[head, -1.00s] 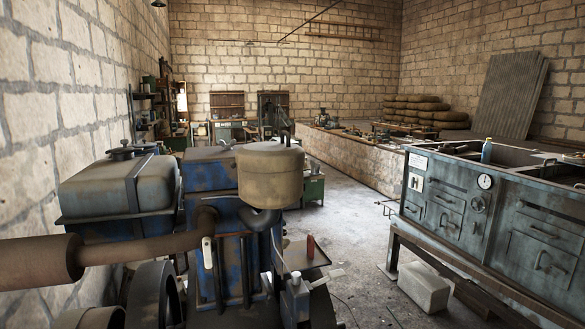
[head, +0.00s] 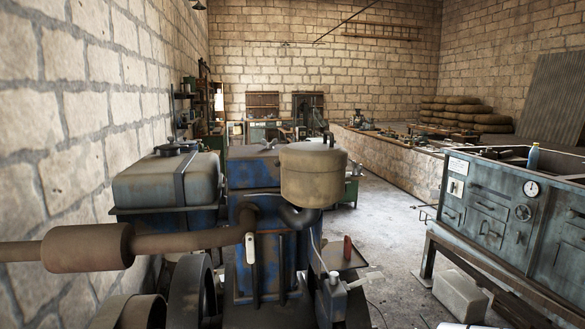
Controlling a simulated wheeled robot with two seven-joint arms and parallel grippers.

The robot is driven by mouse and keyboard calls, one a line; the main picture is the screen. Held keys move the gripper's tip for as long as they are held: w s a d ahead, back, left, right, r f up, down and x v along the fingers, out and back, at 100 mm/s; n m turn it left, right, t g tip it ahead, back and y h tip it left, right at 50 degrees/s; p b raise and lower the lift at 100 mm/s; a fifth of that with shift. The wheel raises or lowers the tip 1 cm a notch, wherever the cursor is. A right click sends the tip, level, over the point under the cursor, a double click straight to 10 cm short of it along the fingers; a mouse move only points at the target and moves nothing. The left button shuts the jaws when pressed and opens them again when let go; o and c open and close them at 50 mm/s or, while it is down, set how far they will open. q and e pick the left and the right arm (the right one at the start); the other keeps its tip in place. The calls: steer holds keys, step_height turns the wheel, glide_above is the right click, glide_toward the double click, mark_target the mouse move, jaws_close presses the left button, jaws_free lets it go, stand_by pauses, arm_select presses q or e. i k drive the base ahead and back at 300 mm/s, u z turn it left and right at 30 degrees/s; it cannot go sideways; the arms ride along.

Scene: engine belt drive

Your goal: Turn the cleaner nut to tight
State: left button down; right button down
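The air cleaner is a tan canister (head: 313,178) on top of the blue engine (head: 262,220), near the middle of the head view. A small dark upright fitting (head: 327,138) stands on its lid; it may be the cleaner nut, but it is too small to tell how tight it is. Neither of my grippers is in view.
A rusty exhaust pipe with a thick muffler (head: 88,248) runs in from the left. A grey fuel tank (head: 167,182) stands left of the canister. Clear floor (head: 395,215) lies between.

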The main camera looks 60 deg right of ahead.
mark_target(356, 171)
steer(key=u, duration=0.1)
steer(key=k, duration=0.45)
steer(key=z, duration=1)
steer(key=i, duration=0.55)
